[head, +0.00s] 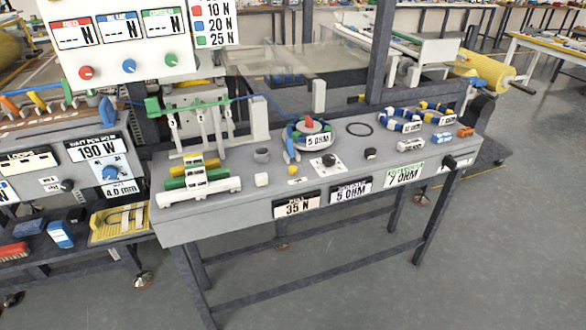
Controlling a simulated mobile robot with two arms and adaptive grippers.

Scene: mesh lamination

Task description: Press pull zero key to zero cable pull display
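Neither of my grippers shows in the head view. A grey bench fills the middle, and its front edge carries a display reading 35 N (297,205); its small heading is too blurred to read surely. Behind that display a small yellow button (292,170) sits on the bench top, with a small white label (298,181) in front of it that I cannot read. A black knob (328,160) on a white plate stands to its right. A white panel at upper left has three displays with dashes and N, including a red-headed one (74,33). I cannot tell which control is the pull zero key.
Beside the yellow button are a white block (262,180) and a cable coil on a round base (309,133). A rack with coloured bars (198,185) stands left. More coils (402,121) lie right. A dark post (380,50) rises behind. The floor in front is clear.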

